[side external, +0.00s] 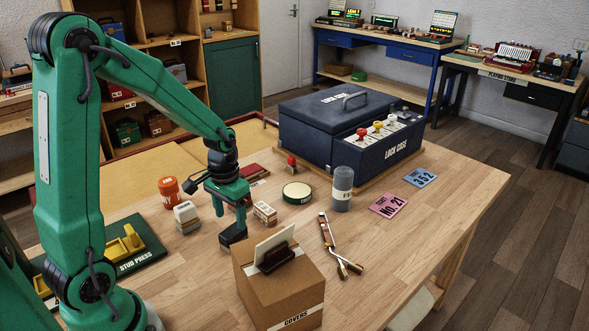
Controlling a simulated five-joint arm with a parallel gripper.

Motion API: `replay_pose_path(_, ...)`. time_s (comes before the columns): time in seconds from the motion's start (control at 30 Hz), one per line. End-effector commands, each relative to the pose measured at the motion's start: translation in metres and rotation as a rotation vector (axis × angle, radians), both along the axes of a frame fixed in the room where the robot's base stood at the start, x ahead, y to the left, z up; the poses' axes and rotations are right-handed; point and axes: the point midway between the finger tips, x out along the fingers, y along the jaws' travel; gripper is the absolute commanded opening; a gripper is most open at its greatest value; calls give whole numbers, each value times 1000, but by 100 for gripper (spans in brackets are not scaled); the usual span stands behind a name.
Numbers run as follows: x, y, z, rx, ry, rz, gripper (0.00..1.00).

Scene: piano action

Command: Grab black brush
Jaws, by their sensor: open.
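My green gripper (229,207) points down over the middle of the wooden table. Its jaws are open. A small black block-like thing (232,234), which seems to be the black brush, is directly below the fingers, just behind the cardboard box. Its lower part is partly hidden by the box. I cannot tell whether the fingers touch it or stand around it.
White-topped blocks (187,215) (264,213), an orange jar (168,192) and a round tin (296,193) are near. A lock case (345,125) stands behind.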

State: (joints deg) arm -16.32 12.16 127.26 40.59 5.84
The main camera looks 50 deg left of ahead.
Motion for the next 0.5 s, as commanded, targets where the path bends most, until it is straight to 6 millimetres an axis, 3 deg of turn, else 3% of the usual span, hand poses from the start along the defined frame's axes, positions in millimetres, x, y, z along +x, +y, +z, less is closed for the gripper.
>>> replay_pose_path(0.5, 0, -1, -19, -1, 3, 0, 60)
